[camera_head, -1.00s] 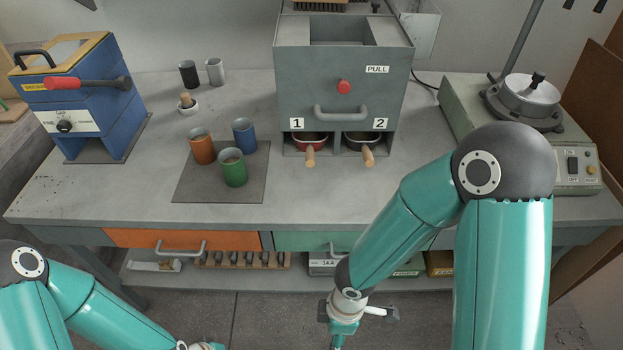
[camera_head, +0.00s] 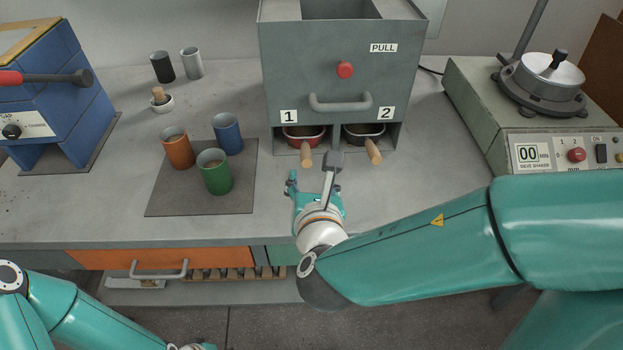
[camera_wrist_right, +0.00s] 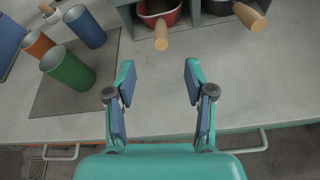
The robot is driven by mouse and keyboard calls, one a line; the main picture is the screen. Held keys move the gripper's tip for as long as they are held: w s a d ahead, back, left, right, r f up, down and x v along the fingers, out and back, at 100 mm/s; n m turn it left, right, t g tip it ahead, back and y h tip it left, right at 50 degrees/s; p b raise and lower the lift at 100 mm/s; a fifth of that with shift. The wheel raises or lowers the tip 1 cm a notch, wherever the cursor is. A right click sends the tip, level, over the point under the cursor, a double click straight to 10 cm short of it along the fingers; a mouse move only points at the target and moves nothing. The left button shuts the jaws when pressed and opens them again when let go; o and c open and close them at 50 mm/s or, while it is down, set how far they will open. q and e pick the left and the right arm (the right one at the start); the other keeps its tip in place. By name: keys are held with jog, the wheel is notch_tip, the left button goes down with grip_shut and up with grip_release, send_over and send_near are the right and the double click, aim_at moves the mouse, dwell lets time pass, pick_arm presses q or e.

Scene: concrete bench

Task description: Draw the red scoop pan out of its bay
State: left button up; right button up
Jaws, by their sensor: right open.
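The red scoop pan (camera_head: 303,133) sits in bay 1 at the foot of the grey machine (camera_head: 345,65), its wooden handle (camera_head: 306,155) sticking out toward the front. It also shows in the right wrist view (camera_wrist_right: 160,12), with its handle above the gap between my fingers. A dark scoop pan (camera_head: 364,135) sits in bay 2, handle out. My right gripper (camera_wrist_right: 155,82) is open and empty over the front of the bench, short of the red pan's handle and apart from it.
An orange cup (camera_head: 178,150), a blue cup (camera_head: 227,135) and a green cup (camera_head: 215,173) stand on a dark mat (camera_head: 160,203) left of the bays. A sieve shaker (camera_head: 540,85) stands at the right. The bench before the bays is clear.

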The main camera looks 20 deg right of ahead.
aim_at(306, 148)
jog(key=x, duration=1.7)
jog(key=shift+d, duration=0.1)
grip_shut()
